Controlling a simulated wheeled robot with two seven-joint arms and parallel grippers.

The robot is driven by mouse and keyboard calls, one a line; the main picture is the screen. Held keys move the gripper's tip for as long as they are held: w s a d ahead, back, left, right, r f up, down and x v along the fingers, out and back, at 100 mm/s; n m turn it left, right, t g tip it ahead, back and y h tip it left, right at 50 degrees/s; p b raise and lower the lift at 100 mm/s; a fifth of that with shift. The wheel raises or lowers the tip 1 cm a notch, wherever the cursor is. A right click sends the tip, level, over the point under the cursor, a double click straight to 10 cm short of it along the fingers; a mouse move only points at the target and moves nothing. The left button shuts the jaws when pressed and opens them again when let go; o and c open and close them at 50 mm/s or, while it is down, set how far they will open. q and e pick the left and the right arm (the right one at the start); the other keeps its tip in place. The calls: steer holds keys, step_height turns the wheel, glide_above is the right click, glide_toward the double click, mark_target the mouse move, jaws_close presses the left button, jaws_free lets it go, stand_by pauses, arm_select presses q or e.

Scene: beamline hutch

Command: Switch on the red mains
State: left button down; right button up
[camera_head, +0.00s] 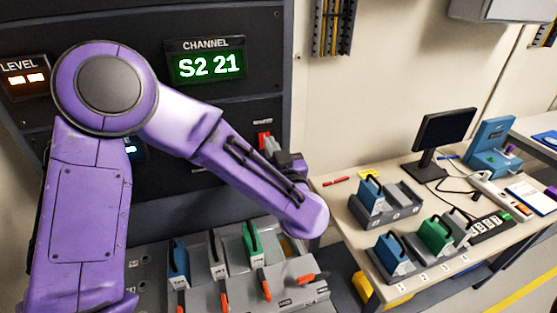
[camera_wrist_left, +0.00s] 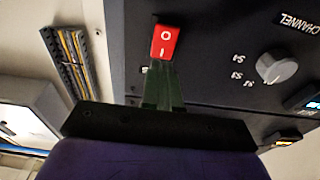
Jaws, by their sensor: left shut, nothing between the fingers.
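The red mains switch (camera_head: 264,140) is on the dark panel, below and right of the green CHANNEL display. In the left wrist view the red rocker (camera_wrist_left: 165,42) carries an O and an I mark, with the I at the end nearer my fingers. My left gripper (camera_head: 271,148) is shut and empty, its fingertips right at the switch. In the wrist view the closed fingers (camera_wrist_left: 162,70) reach the I end of the rocker; I cannot tell whether they touch it. My arm and gripper cover part of the panel in the head view. My right gripper is not in view.
A grey rotary knob (camera_wrist_left: 276,67) is beside the switch on the panel. Below is a console with colored handles, including a green one (camera_head: 251,240). A table (camera_head: 345,205) at right holds blue and green handled blocks, a monitor (camera_head: 444,132) and a power strip.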

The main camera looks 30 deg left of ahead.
arm_select(q)
steer(key=s+d+r+b, duration=0.1)
steer(key=s+d+b, duration=0.2)
steer(key=s+d, duration=0.5)
steer(key=shift+d+r, duration=0.3)
steer(key=shift+r, duration=0.1)
